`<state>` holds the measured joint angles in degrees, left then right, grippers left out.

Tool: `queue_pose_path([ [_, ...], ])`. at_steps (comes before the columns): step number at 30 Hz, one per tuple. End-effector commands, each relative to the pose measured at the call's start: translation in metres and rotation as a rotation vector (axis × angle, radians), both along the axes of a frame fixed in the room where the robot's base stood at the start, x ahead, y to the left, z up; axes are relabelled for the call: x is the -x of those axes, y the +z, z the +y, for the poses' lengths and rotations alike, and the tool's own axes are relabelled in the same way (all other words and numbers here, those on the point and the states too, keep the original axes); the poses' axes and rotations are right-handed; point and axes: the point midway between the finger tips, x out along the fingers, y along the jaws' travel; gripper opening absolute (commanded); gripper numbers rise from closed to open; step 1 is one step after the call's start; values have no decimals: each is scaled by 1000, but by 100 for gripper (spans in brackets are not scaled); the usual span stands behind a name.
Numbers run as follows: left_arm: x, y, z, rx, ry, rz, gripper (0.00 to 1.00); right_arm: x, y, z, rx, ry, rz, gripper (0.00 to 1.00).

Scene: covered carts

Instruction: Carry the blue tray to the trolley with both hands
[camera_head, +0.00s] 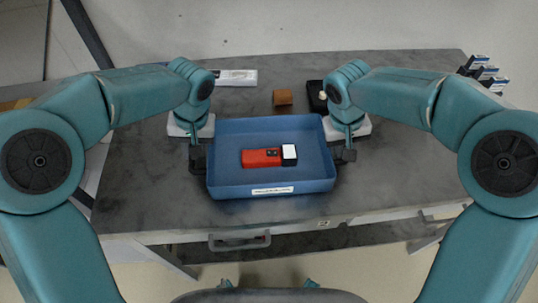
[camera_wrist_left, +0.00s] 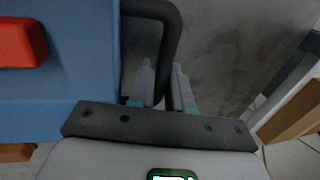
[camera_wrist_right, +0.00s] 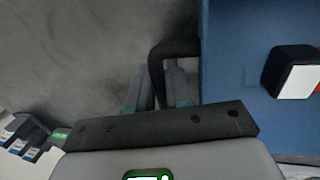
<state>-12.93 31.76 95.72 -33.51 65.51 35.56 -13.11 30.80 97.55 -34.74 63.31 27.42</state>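The blue tray (camera_head: 225,180) is level near the front middle of the grey table, its label facing me; I cannot tell whether it touches the top. A red object (camera_head: 262,158) and a black-and-white block (camera_head: 289,155) lie in it. My left gripper (camera_head: 196,157) is at the tray's left black handle (camera_wrist_left: 168,35); its fingers (camera_wrist_left: 164,88) close tightly around the bar. My right gripper (camera_head: 345,154) is at the right handle (camera_wrist_right: 158,62); its fingers (camera_wrist_right: 158,88) also sit tightly on both sides of the bar. I cannot identify the trolley for certain.
Behind the tray on the grey table (camera_head: 400,160) are a brown block (camera_head: 283,98), a white packet (camera_head: 237,77) and a black item (camera_head: 317,95). Small boxes (camera_head: 483,70) stand at the back right. A drawer handle (camera_head: 238,243) juts from the front. A wooden surface shows at far left.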

Motion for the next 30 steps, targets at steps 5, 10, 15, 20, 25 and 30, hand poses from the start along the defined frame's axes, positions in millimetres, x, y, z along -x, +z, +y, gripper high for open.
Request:
queue_pose_path([
  [5, -1, 2, 0, 1, 0, -3, 0, 0, 2, 0, -1, 1, -3, 0],
  [10, 0, 10, 0, 1, -1, -3, 0, 0, 10, 0, -1, 1, -3, 0],
  [15, 0, 28, -1, 1, 0, -2, 0, 0, 28, 1, -1, 1, -3, 0],
  [20, 0, 46, -1, 2, 0, -2, 0, 0, 46, 1, -1, 1, -3, 0],
  [25, 0, 53, -1, 2, 0, -2, 0, 0, 53, 1, -1, 0, -2, 0],
  [30, 0, 51, -1, 2, 0, -2, 0, 0, 51, 1, -1, 1, -3, 0],
])
